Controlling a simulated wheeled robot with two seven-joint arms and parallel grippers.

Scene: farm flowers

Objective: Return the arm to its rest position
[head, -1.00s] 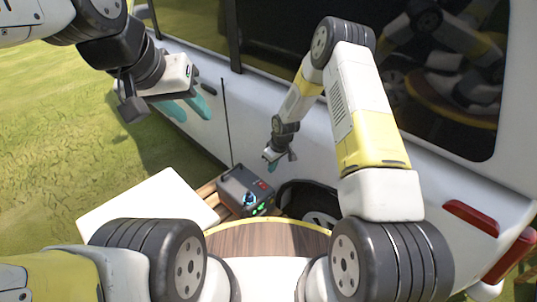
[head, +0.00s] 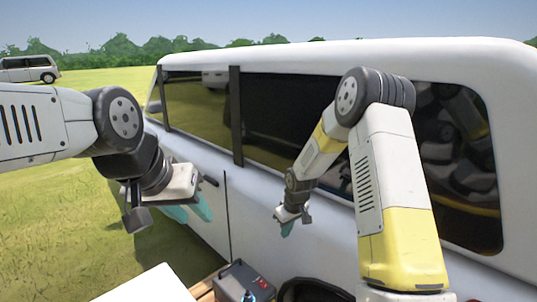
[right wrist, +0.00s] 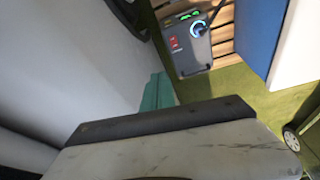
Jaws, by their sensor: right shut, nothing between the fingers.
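My right arm stands raised in the head view, bent at the elbow. Its gripper (head: 287,229) points down beside the van's side, with its teal fingers together and nothing between them. In the right wrist view the teal fingertips (right wrist: 158,92) show as one closed piece. My left arm reaches in from the left. Its gripper (head: 188,210) hangs in front of the van door, its two teal fingers apart and empty.
A white van (head: 300,225) fills the right and middle, close behind both grippers. A dark device (head: 243,284) with a lit dial sits on wooden slats low in the middle; it also shows in the right wrist view (right wrist: 187,40). Open grass (head: 60,185) lies left.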

